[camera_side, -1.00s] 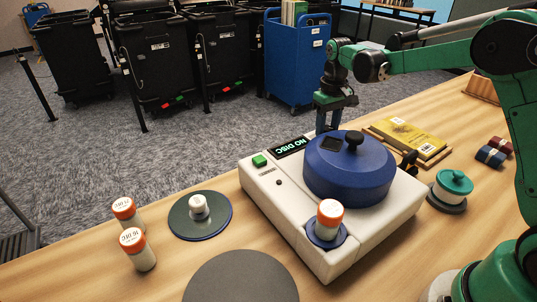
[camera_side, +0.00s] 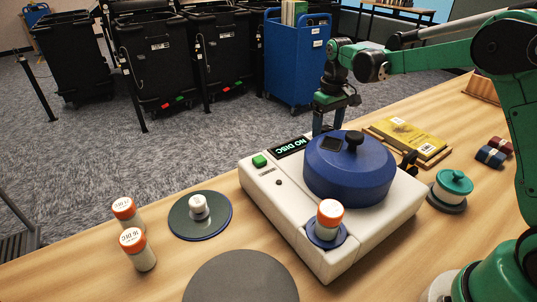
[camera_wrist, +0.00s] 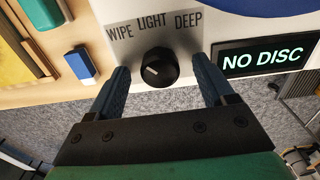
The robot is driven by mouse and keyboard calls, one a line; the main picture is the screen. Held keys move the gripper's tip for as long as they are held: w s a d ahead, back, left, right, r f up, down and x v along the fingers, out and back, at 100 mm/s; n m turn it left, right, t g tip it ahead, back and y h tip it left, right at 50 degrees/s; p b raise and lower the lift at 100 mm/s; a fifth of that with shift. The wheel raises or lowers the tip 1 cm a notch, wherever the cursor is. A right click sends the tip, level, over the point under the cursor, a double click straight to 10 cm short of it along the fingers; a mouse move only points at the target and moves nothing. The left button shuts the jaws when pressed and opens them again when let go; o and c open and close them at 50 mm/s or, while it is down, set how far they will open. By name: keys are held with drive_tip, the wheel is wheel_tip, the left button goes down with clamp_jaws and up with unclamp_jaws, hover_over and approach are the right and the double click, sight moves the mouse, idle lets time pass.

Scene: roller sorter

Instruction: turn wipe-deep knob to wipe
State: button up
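The black knob (camera_wrist: 160,68) is on the pale machine face, under a plate lettered WIPE, LIGHT and DEEP (camera_wrist: 153,24). My gripper (camera_wrist: 161,78) is open, with one blue finger on each side of the knob and a gap visible at each side. In the side view my gripper (camera_side: 328,122) is low behind the machine (camera_side: 272,196), whose blue round lid (camera_side: 348,178) stands in front. The knob is hidden there.
The NO DISC display (camera_wrist: 265,60) is close to the right finger. A blue block (camera_wrist: 81,64) is at the left. In the side view, an orange-capped bottle (camera_side: 329,220) stands on the machine, with a yellow book (camera_side: 403,135) to its right.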

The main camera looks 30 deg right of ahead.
sight(327, 128)
drive_tip(key=shift+r, duration=0.1)
drive_tip(key=shift+r, duration=2.75)
wheel_tip(327, 128, down, 5)
drive_tip(key=shift+f, duration=0.4)
drive_tip(key=shift+m, duration=0.8)
